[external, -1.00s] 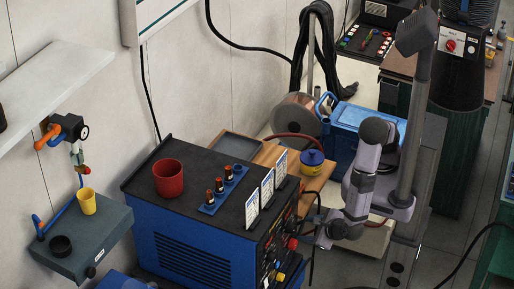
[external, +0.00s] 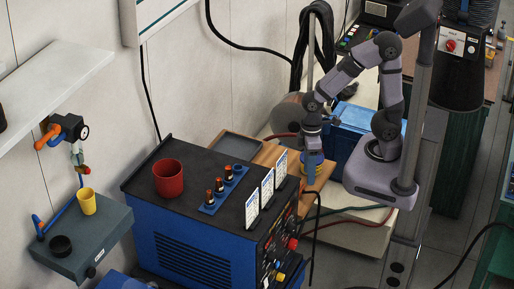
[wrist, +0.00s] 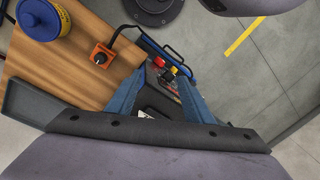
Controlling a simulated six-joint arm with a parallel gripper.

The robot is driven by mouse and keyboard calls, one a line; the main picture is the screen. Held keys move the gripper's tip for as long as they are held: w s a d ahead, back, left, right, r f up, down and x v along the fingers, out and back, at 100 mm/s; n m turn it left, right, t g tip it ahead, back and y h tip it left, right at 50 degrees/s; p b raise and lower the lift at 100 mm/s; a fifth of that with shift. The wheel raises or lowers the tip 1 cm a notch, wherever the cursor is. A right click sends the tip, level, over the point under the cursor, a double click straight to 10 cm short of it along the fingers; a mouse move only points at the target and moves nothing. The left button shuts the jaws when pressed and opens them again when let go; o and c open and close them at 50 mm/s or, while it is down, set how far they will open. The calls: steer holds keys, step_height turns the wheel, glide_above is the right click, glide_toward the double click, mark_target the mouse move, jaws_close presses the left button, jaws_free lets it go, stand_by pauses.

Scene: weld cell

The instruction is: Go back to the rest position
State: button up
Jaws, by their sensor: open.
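My gripper (external: 312,148) hangs down in the external view at the end of my raised, bent arm, over the back right corner of the blue welding machine (external: 203,250). In the wrist view its two blue fingers (wrist: 160,88) stand apart with nothing held between them. The blue and yellow pot (external: 317,170) is partly hidden behind my gripper in the external view. In the wrist view the pot (wrist: 42,22) sits on the wooden board (wrist: 60,72) at upper left, apart from the fingers.
White cards (external: 267,192), a red cup (external: 168,178) and a blue rack (external: 222,190) stand on the machine. A blue box (external: 350,122) is behind my gripper. An orange switch box (wrist: 102,55) is on the board's edge. Grey floor (wrist: 255,75) is open at right.

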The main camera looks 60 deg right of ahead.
steer(key=d+f+m+b, duration=0.2)
steer(key=d+m, duration=0.1)
steer(key=d, duration=0.4)
steer(key=w+d+f+m+h+b, duration=0.1)
steer(key=d+f+m+b, duration=0.1)
steer(key=d, duration=0.5)
steer(key=shift+f+m+t, duration=0.3)
steer(key=shift+f+m, duration=0.15)
steer(key=shift+m, duration=0.15)
